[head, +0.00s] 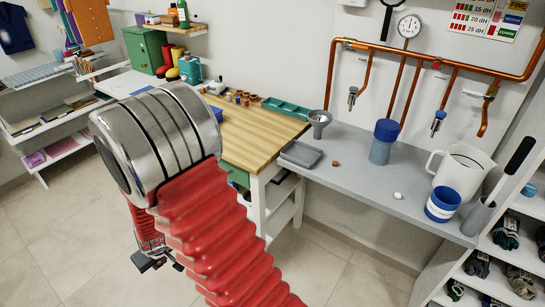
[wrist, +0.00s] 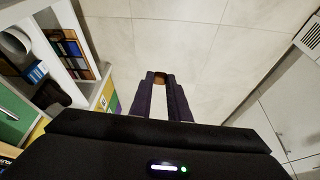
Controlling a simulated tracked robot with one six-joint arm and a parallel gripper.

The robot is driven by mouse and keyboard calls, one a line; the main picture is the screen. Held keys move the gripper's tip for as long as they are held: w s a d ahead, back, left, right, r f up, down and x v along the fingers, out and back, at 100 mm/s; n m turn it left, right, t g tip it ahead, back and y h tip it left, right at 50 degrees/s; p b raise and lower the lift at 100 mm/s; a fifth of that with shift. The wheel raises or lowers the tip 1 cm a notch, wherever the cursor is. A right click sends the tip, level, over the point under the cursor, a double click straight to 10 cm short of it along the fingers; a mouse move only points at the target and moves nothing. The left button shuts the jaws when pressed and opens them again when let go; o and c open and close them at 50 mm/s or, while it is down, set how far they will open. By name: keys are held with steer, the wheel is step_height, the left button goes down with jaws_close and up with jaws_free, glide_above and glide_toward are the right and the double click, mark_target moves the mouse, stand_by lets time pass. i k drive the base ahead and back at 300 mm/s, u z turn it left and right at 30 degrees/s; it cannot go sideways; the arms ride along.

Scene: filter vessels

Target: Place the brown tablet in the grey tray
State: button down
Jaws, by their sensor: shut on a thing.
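My gripper (wrist: 160,92) is shut on a small brown tablet (wrist: 161,77), seen between its fingertips in the wrist view with floor behind it. In the head view my gripper (head: 158,262) is low at the left, over the floor, partly hidden by my red sleeved arm. The grey tray (head: 301,153) lies on the left end of the grey bench, well to the right of and above my gripper; it looks empty. Another small brown piece (head: 336,163) lies on the bench just right of the tray; I cannot tell exactly what it is.
A grey funnel (head: 319,120) stands behind the tray. A blue-capped vessel (head: 383,142), a white tablet (head: 397,196), a white jug (head: 459,168) and a blue tub (head: 442,204) stand farther right. A wooden worktop (head: 247,130) adjoins left. Copper pipes run above. Open shelves stand at left.

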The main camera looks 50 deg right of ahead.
mark_target(301, 156)
steer(key=z, duration=0.9)
steer(key=i, duration=0.6)
steer(key=z, duration=0.1)
steer(key=k, duration=0.6)
steer(key=z, duration=0.1)
